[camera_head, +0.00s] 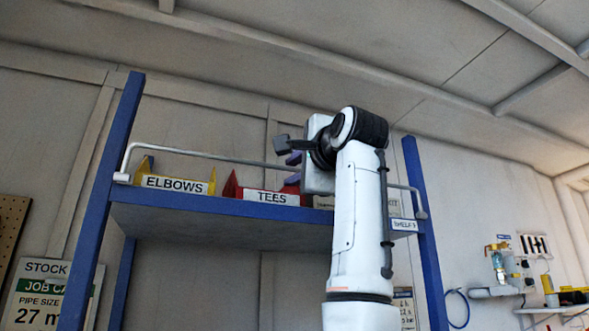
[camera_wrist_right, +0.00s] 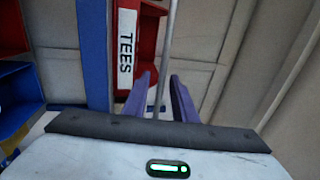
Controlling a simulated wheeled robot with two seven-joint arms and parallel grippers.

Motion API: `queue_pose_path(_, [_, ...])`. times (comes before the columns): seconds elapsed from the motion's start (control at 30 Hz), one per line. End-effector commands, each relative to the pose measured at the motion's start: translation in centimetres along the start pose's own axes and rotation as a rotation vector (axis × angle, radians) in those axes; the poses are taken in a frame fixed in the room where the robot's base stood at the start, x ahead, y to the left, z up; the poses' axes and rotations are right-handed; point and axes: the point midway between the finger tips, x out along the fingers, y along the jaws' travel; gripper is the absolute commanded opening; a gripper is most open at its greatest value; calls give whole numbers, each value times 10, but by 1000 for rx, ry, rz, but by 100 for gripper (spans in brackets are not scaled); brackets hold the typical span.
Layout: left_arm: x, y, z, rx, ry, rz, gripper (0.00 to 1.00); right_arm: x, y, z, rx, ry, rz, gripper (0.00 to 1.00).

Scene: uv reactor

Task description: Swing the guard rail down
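The guard rail (camera_head: 215,158) is a thin grey bar across the front of the high blue shelf, raised above the shelf's front edge, with bent ends at both posts. My right gripper (camera_head: 293,158) is at the rail near its middle; its arm hides part of the rail. In the right wrist view, the rail (camera_wrist_right: 169,45) runs between the two purple fingers of the right gripper (camera_wrist_right: 160,88). The fingers stand apart with gaps beside the rail, so the gripper looks open around it. My left gripper is not in view.
The blue shelf (camera_head: 225,207) holds a yellow bin labelled ELBOWS (camera_head: 178,184) and a red bin labelled TEES (camera_head: 268,196) behind the rail. Blue posts (camera_head: 103,200) stand at both sides. Pipe fittings (camera_head: 497,265) are on the right wall. The space in front of the shelf's left part looks clear.

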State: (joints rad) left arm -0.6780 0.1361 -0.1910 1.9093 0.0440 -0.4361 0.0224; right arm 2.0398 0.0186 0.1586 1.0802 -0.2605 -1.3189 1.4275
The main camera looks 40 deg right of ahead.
Motion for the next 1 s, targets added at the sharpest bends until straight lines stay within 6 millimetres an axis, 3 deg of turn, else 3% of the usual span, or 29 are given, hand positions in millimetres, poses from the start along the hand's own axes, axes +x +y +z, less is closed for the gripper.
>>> queue_pose_path(0.03, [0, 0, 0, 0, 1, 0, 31, 0, 0, 0, 0, 0, 0, 16])
queue_pose_path(0.13, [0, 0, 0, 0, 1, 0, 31, 0, 0, 0, 0, 0, 0, 0])
queue_pose_path(1.0, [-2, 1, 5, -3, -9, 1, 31, 0, 1, 0, 0, 0, 2, 0])
